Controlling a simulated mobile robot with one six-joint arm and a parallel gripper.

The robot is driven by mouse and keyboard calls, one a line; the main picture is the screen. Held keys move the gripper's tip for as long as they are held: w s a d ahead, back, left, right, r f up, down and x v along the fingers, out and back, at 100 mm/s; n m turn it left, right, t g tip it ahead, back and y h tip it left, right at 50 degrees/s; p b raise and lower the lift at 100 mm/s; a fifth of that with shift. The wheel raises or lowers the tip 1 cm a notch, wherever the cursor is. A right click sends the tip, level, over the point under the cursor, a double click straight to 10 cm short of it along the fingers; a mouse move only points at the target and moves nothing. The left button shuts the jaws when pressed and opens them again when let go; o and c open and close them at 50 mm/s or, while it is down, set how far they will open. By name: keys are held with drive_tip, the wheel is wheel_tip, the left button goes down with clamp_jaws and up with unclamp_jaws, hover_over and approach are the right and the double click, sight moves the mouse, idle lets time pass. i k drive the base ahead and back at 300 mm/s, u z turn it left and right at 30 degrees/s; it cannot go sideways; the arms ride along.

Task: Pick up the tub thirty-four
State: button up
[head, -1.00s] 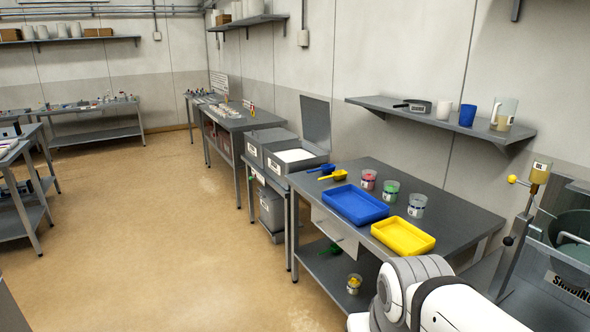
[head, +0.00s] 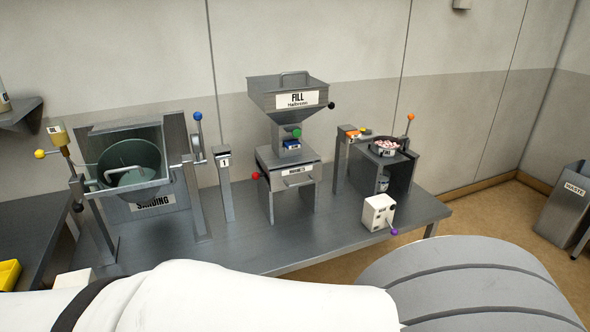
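No tub that I can read as thirty-four shows now. A round dark pan (head: 404,151) with pink and white pieces sits on the small grey stand at the right. A small container (head: 383,184) stands under that stand, partly hidden, and its marking is too small to read. My gripper is out of view; only my white and grey arm links cross the bottom of the picture and hide the front of the bench.
A grey bench (head: 245,248) carries a sanding machine (head: 155,203), a numbered post (head: 225,185), a fill hopper (head: 270,98) and a white box with a purple knob (head: 377,212). A yellow tray (head: 9,274) shows at far left. A waste bin (head: 562,205) stands at right.

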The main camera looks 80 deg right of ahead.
sight(385, 175)
drive_tip(key=z, duration=4.35)
drive_tip(key=i, duration=2.5)
drive_tip(key=u, duration=0.75)
